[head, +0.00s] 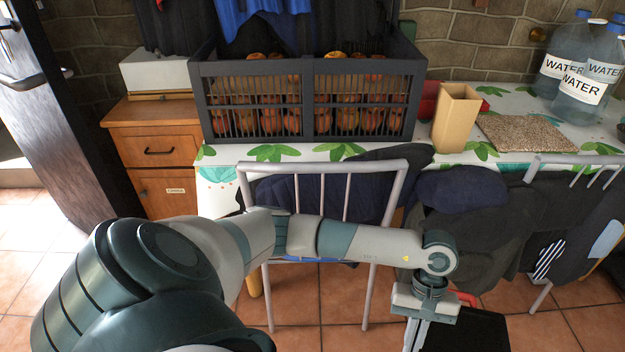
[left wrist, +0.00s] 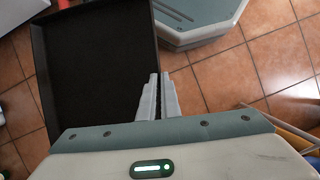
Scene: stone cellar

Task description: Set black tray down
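The black tray (head: 468,332) shows at the bottom of the head view, cut off by the picture's lower edge. In the left wrist view the tray (left wrist: 95,70) is a flat, empty, dark pan with a low rim, filling the left side. My left gripper (left wrist: 160,78) is shut on the tray's right-hand rim, with the dark wall between its fingers. In the head view the left gripper (head: 418,338) points down beside the tray, its fingertips cut off. The tray is held above the tiled floor. My right gripper is in neither view.
A table with a leaf-print cloth (head: 370,154) carries a dark slatted crate (head: 310,140) of round fruits, a cardboard box (head: 456,118), a woven mat (head: 530,133) and water bottles (head: 588,80). A metal chair (head: 390,195) and draped dark clothes (head: 480,190) stand in front. Floor tiles (head: 590,325) show.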

